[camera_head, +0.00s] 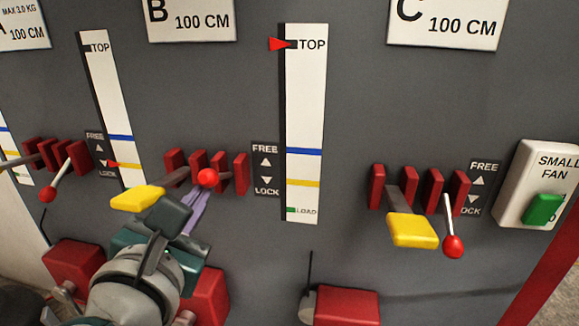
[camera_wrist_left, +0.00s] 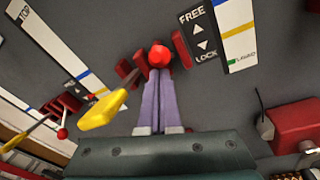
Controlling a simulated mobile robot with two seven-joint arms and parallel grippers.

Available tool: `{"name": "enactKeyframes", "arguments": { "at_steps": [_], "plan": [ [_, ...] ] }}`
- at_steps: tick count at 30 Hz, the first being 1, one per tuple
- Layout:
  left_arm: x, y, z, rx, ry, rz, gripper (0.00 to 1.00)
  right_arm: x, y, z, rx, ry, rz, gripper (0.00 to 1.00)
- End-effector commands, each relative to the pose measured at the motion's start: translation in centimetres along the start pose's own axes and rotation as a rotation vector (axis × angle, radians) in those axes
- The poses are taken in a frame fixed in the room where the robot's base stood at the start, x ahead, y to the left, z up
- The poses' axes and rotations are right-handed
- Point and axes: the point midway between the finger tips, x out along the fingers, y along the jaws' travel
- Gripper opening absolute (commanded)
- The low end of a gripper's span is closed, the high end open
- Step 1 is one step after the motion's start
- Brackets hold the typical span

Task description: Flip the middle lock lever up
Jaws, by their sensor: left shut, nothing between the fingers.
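The middle lock lever is a thin rod ending in a red ball (camera_head: 207,178), between red plates under the B sign. Its ball sits higher against its plates than the balls of the two side levers, which hang lower. My left gripper (camera_head: 201,196) has slim purple fingers, shut and empty, with the tips just below the ball. In the left wrist view the closed fingertips (camera_wrist_left: 159,76) end right at the red ball (camera_wrist_left: 160,56); I cannot tell whether they touch. The lever's rod is mostly hidden behind the ball. My right gripper is not in view.
A yellow pedal-like handle (camera_head: 138,197) sticks out just left of my fingers. A FREE/LOCK label (camera_head: 265,168) is right of the lever. The right lever's red ball (camera_head: 453,246) and yellow handle (camera_head: 412,230) stand farther right. Red boxes (camera_head: 346,306) line the panel's bottom.

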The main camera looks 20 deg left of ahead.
Motion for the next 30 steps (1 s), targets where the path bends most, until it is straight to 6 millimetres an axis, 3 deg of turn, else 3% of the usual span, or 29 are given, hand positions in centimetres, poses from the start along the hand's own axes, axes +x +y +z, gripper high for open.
{"name": "enactKeyframes", "arguments": {
  "at_steps": [24,30],
  "plan": [
    [0.1,0.3,1.0,-0.001,-0.006,0.001,0.0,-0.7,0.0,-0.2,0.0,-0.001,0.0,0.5],
    [0.5,-0.6,-0.3,-0.002,-0.005,0.0,0.0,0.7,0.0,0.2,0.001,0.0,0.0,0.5]
  ]
}}
